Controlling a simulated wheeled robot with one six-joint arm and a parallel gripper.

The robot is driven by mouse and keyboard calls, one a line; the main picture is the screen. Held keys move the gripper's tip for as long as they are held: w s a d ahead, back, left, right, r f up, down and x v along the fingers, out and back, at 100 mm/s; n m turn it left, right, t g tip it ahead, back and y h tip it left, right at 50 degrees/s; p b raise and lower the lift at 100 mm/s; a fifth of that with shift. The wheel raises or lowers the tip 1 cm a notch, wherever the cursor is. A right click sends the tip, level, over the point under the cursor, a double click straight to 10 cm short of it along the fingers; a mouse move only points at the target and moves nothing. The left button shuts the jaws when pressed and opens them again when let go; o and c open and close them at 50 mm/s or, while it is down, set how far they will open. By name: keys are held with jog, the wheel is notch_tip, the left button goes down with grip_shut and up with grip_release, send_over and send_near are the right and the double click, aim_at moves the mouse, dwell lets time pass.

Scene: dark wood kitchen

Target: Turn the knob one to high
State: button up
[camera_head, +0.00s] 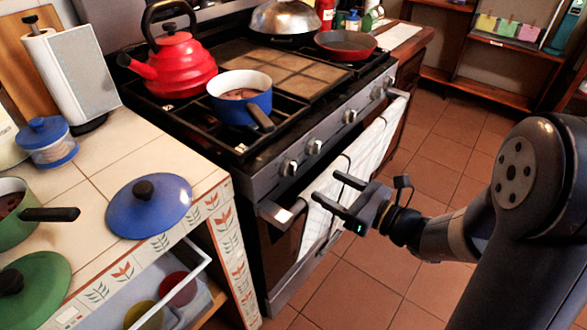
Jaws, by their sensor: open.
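The stove (263,188) stands in the middle with a row of silver knobs on its front panel. My gripper (327,187) is open and empty in front of the stove, pointing left toward the panel. It appears apart from the knobs, over the oven handle and towel area.
A white striped towel (345,165) hangs on the oven handle (275,213). A blue pot (240,99) with its handle toward the front edge and a red kettle (178,65) sit on the stove. The tiled counter (110,160) is at left. Floor (370,270) is free below my gripper.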

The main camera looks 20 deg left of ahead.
aim_at(295, 169)
jog(key=x, duration=1)
jog(key=shift+s, duration=0.1)
jog(key=c, duration=0.9)
